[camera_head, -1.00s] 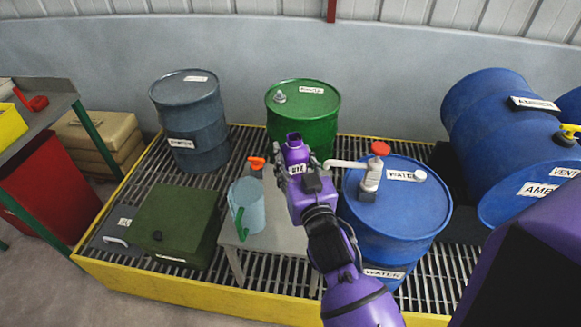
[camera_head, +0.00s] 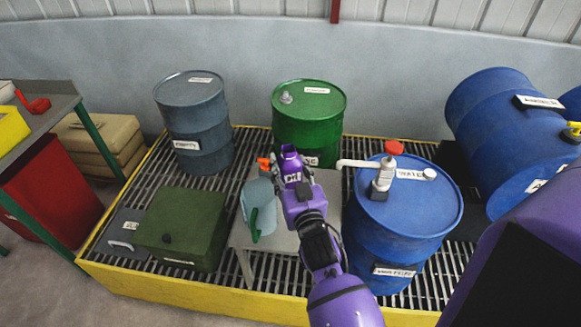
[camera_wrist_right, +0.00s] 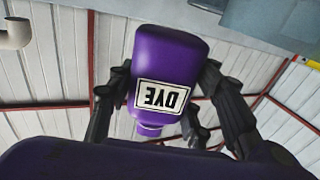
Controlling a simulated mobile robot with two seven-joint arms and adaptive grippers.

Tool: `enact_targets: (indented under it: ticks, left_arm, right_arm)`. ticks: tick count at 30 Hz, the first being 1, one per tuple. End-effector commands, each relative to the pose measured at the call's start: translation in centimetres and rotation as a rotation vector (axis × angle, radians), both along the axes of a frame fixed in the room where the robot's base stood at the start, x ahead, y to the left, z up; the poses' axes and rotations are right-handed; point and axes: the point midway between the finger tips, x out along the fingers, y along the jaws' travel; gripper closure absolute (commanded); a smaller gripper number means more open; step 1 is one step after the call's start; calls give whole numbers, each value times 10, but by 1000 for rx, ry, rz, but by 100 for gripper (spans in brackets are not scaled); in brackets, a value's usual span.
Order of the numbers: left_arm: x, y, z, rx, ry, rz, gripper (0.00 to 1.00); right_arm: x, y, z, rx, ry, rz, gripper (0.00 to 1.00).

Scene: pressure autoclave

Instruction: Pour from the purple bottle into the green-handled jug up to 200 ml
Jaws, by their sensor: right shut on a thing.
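The purple bottle (camera_head: 292,165), labelled DYE, is in my right gripper (camera_head: 291,176) in the head view. In the right wrist view the bottle (camera_wrist_right: 168,65) sits between the dark fingers of the gripper (camera_wrist_right: 165,105), its label upside down in the picture. The green-handled jug (camera_head: 262,207) is pale blue and stands upright on a small grey table, just left of the bottle. Its green handle faces the front. The liquid level inside the jug cannot be made out. My left gripper is not in view.
The small grey table (camera_head: 285,246) stands on a grating with a yellow rim (camera_head: 200,300). A blue water drum (camera_head: 405,230) with a pump is close on the right. A green drum (camera_head: 310,125) stands behind, and a green box (camera_head: 180,232) is left. Something orange (camera_head: 263,163) is behind the jug.

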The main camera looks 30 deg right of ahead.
Motion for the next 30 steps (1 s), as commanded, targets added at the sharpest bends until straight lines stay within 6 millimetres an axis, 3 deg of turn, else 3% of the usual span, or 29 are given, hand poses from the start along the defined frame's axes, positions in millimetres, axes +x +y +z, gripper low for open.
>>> enact_targets:
  ticks: [11, 15, 30]
  left_arm:
    - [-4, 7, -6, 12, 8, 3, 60]
    - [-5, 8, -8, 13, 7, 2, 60]
    - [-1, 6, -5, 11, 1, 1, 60]
  right_arm:
    - [3, 15, 5, -206, 40, 0, 90]
    - [4, 20, 6, -364, 72, 1, 90]
    - [1, 2, -1, -991, 201, 0, 90]
